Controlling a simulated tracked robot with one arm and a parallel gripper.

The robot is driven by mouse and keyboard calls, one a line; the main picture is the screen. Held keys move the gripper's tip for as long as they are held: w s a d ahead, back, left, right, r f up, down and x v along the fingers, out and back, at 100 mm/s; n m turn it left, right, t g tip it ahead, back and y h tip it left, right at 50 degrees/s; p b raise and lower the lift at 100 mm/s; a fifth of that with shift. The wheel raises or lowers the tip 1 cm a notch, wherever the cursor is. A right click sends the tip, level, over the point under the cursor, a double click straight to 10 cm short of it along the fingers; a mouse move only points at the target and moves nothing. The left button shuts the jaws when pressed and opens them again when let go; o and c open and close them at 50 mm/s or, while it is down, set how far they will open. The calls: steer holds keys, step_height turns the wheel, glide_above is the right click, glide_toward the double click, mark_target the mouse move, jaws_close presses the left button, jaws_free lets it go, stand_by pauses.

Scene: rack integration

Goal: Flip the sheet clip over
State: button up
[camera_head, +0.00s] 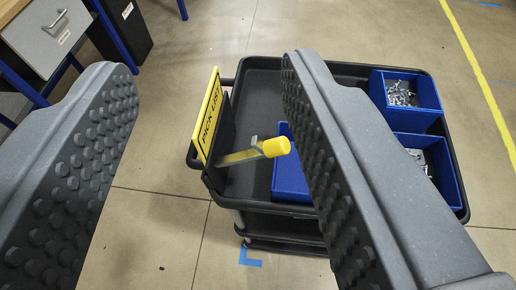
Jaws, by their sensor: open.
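The sheet clip (252,153) is a flat, pale bar with a yellow cylindrical end. It sticks out to the right from the low side of an upright yellow "PICK LIST" board (207,115), with its yellow end slightly raised. The board stands at the left edge of a black cart (262,85). My gripper (207,72) is wide open and empty, with one studded finger at each side of the picture. The board and clip show in the gap between the fingers, farther away and apart from them. The right finger hides part of the cart.
Blue bins with metal hardware (404,92) sit on the cart's right side. Another blue bin (289,180) is partly hidden by the right finger. A workbench with a grey drawer (55,30) stands at upper left. The floor left of the cart is clear.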

steer(key=w+d+f+m+g+p, duration=0.2)
steer(key=w+m+g+p, duration=0.4)
steer(key=p, duration=0.4)
steer(key=m+g+p, duration=0.7)
steer(key=m+p, duration=0.6)
steer(key=p, duration=0.3)
glide_above(284, 143)
steer(key=s, duration=0.2)
step_height(284, 143, down, 7)
steer(key=f, duration=0.4)
steer(key=w+f+p, duration=0.1)
steer(key=f, duration=0.3)
steer(key=w+f, duration=0.1)
steer(key=f, duration=0.3)
steer(key=shift+a+f+p, duration=0.1)
steer(key=shift+f+p, duration=0.2)
steer(key=shift+f, duration=0.1)
jaws_close()
